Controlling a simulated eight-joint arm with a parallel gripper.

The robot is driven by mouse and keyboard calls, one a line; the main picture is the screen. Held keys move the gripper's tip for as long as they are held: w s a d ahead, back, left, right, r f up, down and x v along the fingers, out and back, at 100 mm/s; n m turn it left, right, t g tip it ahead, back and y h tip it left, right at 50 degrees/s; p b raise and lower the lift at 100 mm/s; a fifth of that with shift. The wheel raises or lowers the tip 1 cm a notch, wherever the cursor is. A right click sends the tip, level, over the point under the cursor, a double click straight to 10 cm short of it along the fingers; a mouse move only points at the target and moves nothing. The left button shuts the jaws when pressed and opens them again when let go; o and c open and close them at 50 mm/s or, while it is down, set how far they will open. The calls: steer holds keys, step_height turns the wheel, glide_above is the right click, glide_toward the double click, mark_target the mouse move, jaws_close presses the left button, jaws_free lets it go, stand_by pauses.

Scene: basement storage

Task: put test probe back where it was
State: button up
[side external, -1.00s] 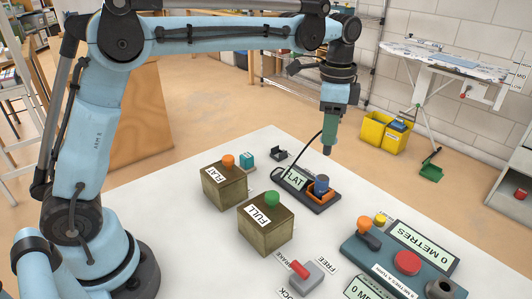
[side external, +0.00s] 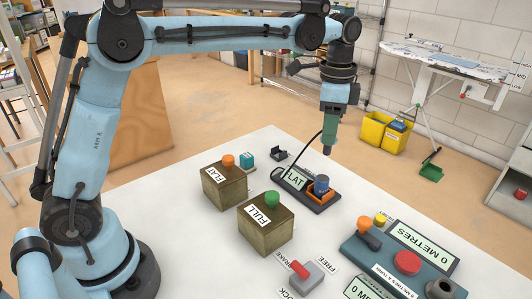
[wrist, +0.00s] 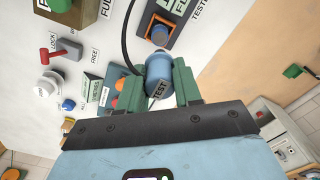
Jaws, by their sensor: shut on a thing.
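My gripper (side external: 329,136) has green fingers and hangs pointing down above the table, shut on the test probe (side external: 327,150). In the wrist view the probe (wrist: 159,70) is a blue cylinder marked TEST, between the two green fingers. A black cable loops from it down to the tester (side external: 318,203), a dark base with a display reading FLAT (side external: 296,178). The tester has an orange-edged tray (side external: 325,196) with a blue cylinder (side external: 321,184) standing in it. The probe is in the air above the tester, apart from it.
Two boxes, marked FLAT (side external: 224,190) with an orange knob and FULL (side external: 266,229) with a green knob, stand left of the tester. A red-handled brake lever (side external: 301,270) and a control panel (side external: 381,262) reading 0 METRES are nearer the front.

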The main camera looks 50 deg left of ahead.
steer(key=shift+w+a+f, duration=0.65)
steer(key=shift+a+f, duration=1.6)
steer(key=shift+a, duration=1.1)
steer(key=shift+w+a+f, duration=0.7)
steer(key=shift+a+f, duration=1.6)
steer(key=shift+a, duration=1)
steer(key=shift+w+a+f, duration=0.65)
steer(key=shift+a+f, duration=1.6)
steer(key=shift+a, duration=1.1)
steer(key=shift+f, duration=0.1)
steer(key=o, duration=1)
steer(key=shift+o, duration=0.2)
